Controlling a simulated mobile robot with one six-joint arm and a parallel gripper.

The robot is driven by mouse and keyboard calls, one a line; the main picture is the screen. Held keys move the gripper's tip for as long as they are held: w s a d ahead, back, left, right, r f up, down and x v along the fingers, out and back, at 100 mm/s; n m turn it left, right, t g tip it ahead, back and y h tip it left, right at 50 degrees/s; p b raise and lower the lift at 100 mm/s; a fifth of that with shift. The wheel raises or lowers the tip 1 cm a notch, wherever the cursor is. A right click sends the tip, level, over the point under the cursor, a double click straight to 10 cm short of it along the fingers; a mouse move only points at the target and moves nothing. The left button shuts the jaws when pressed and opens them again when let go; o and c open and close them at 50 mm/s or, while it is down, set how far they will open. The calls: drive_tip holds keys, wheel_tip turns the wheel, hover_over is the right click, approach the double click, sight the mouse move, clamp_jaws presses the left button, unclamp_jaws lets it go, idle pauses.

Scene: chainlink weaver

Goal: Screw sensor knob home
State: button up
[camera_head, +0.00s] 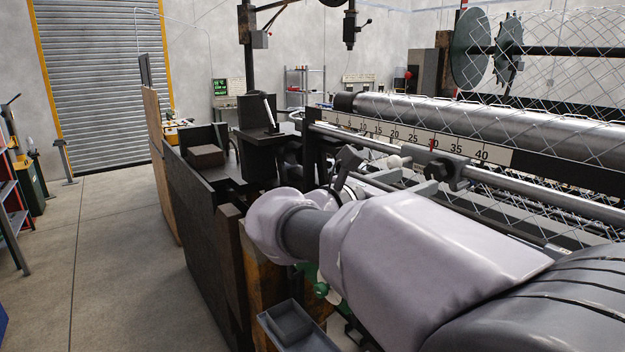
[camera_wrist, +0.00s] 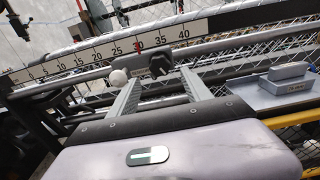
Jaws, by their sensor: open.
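A dark lobed knob (camera_wrist: 160,65), which I take to be the sensor knob, sits on the rail just below the number scale. It also shows in the head view (camera_head: 438,171), on a clamp on the round rail. I cannot tell whether a finger touches either. How far the knob is screwed in cannot be seen.
The scale (camera_head: 370,130) runs along the rail, with a red mark near 30. A steel roller (camera_head: 470,118) and chainlink mesh lie behind it. A grey box (camera_wrist: 288,85) is on the right in the wrist view. Open floor (camera_head: 110,250) lies to the left.

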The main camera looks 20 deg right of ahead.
sight(431, 174)
drive_tip(key=x, duration=0.5)
drive_tip(key=shift+w+d+b, duration=0.15)
drive_tip(key=shift+d+b, duration=0.2)
drive_tip(key=shift+b, duration=0.05)
clamp_jaws()
